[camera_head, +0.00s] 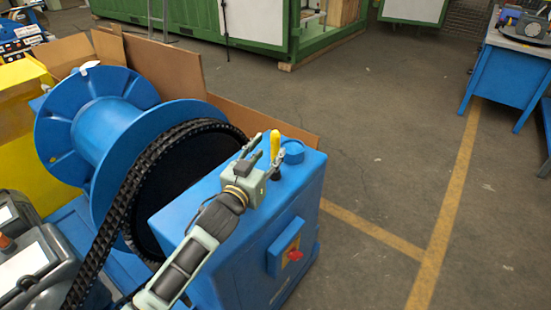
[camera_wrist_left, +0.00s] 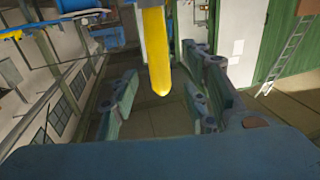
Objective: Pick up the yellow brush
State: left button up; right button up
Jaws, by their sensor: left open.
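The yellow brush (camera_head: 275,144) stands upright on top of the blue machine housing (camera_head: 240,270), with a small dark piece near its lower end. My left gripper (camera_head: 264,152) is open just above the housing, right beside the brush in the head view. In the left wrist view the yellow handle (camera_wrist_left: 157,52) points down into the picture in the space between the spread fingers (camera_wrist_left: 165,98). My right gripper is in neither view.
A blue round cap (camera_head: 292,151) sits close to the right of the brush. A black chain (camera_head: 135,185) and a large blue spool (camera_head: 100,120) stand to the left. A red switch (camera_head: 295,255) is on the housing's side.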

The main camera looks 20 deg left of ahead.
aim_at(273, 147)
pick_arm(q)
jog(key=w, duration=0.4)
jog(key=shift+w+d+f+p, duration=0.2)
jog(key=shift+w+d+p, duration=0.15)
jog(key=shift+w, duration=0.05)
jog(key=shift+c, duration=0.4)
grip_shut()
